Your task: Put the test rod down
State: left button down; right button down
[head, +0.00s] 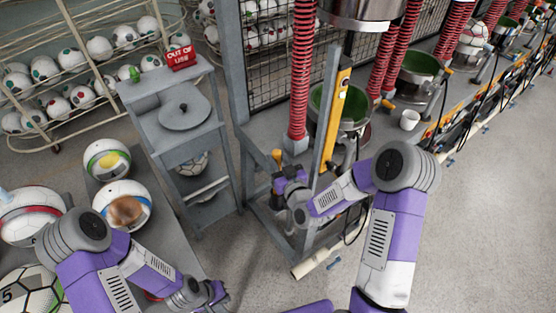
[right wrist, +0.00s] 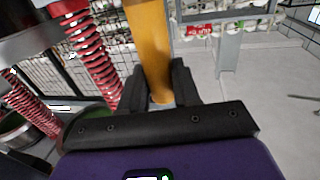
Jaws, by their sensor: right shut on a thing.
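My right gripper (head: 280,176) is shut on the orange test rod (head: 277,157), beside the near press. In the right wrist view the rod (right wrist: 150,45) stands between the two dark fingers (right wrist: 158,98) and runs up out of the picture. Its lower end is mostly hidden by the gripper. My left gripper (head: 217,293) is low at the bottom left, away from the rod; its fingers are too dark and small to read.
A grey stand (head: 155,90) with a round plate and a red "out of use" sign (head: 180,57) stands left of the press. The press has a green bowl (head: 345,105) and red springs (head: 302,70). Balls (head: 107,158) lie at left.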

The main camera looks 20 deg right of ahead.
jog(key=c, duration=0.8)
grip_release()
jog(key=shift+f, duration=0.1)
jog(key=shift+o, duration=0.2)
jog(key=shift+r+p, duration=0.25)
jog(key=shift+p, duration=0.15)
jog(key=s+d+p, duration=0.2)
jog(key=s+p, duration=0.6)
jog(key=s, duration=0.4)
jog(key=s+a+f+m+g+y, duration=0.1)
jog(key=s+a+f+g, duration=0.1)
jog(key=a+f+g, duration=0.3)
jog(key=s+f+g, duration=0.2)
jog(key=f+g, duration=0.1)
jog(key=f, duration=0.5)
jog(key=s+a+f+m+g, duration=0.1)
jog(key=s+f+g, duration=0.1)
jog(key=s+g, duration=0.2)
jog(key=s+a+f+m+g, duration=0.2)
jog(key=s+g, duration=0.3)
jog(key=s, duration=0.3)
jog(key=shift+s+a+f+m, duration=0.15)
jog(key=shift+a+f+m, duration=0.15)
jog(key=shift+f, duration=0.5)
